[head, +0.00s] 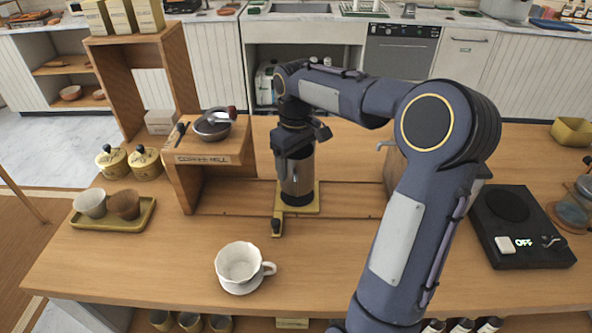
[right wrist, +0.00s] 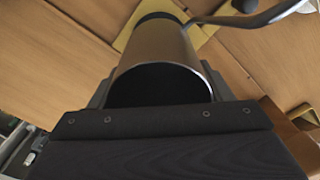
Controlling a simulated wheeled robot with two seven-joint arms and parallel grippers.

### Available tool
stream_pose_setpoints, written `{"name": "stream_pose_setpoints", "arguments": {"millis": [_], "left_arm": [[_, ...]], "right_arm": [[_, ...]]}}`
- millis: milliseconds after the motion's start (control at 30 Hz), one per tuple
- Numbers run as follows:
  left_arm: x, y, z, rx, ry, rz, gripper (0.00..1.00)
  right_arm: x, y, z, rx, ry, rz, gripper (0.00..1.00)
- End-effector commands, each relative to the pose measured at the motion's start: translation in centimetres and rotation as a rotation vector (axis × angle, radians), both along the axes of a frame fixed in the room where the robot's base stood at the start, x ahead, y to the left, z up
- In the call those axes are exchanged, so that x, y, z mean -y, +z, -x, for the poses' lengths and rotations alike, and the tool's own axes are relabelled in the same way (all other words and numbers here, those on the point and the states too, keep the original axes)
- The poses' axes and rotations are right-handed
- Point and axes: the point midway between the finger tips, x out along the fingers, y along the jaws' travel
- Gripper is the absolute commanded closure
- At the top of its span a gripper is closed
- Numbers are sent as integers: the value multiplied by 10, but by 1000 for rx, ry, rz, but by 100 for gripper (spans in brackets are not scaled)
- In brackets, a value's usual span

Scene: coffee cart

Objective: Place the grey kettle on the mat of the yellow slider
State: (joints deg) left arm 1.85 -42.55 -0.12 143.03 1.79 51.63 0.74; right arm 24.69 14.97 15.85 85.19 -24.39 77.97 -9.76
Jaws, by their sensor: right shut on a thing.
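The grey kettle (head: 297,182) is a metal cylinder with a black base band. It stands upright over the yellow slider (head: 312,209), and its base appears to be at the slider's mat; I cannot tell whether it touches. My right gripper (head: 298,153) is shut on the kettle's upper part from above. In the right wrist view the kettle (right wrist: 162,48) shows its dark open top between the fingers, with a thin curved dark part at the right. Yellow slider (right wrist: 203,33) surface shows around its base. My left gripper is not in view.
A wooden stand with a metal bowl (head: 212,124) is left of the kettle. A white cup (head: 240,263) on a saucer is in front. A tray (head: 142,219) with two cups is at left. A black scale (head: 512,230) is at right. Bare table lies in front of the slider.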

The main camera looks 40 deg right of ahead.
Motion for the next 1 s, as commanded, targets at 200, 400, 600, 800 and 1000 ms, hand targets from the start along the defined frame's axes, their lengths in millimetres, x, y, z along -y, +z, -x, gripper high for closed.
{"name": "stream_pose_setpoints", "arguments": {"millis": [200, 400, 600, 800, 1000], "left_arm": [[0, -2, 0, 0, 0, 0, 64], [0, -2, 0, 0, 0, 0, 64], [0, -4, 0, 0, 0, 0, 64], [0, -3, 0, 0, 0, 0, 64], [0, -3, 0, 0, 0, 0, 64]], "right_arm": [[0, -28, 0, -1, 0, 0, 66], [0, -30, 0, 2, 0, 1, 66], [0, -33, 0, 1, 0, 1, 66], [0, -34, 0, -1, 0, 0, 6], [0, -33, 0, -1, 0, 0, 6]]}}
